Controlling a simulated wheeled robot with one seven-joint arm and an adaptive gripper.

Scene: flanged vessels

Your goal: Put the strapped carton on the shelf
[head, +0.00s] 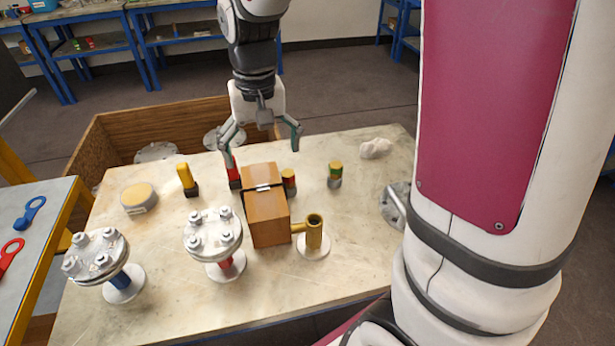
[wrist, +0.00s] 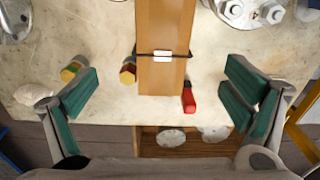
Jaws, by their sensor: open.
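The strapped carton (head: 268,215) is an orange-brown box with a dark strap and a pale buckle. It lies on the stone-topped table (head: 345,240), and it also shows in the wrist view (wrist: 164,70). My gripper (head: 262,150) is open above the far end of the carton, its fingers spread wide. In the wrist view my gripper (wrist: 165,100) has a green-padded finger on each side of the carton, both apart from it. I cannot make out a shelf for it with certainty; blue-framed racks (head: 180,35) stand at the back.
Flanged vessels (head: 213,235) (head: 100,260) stand at the front left. A brass pipe piece (head: 314,235) stands right beside the carton. A wooden crate (head: 100,140) stands behind the table.

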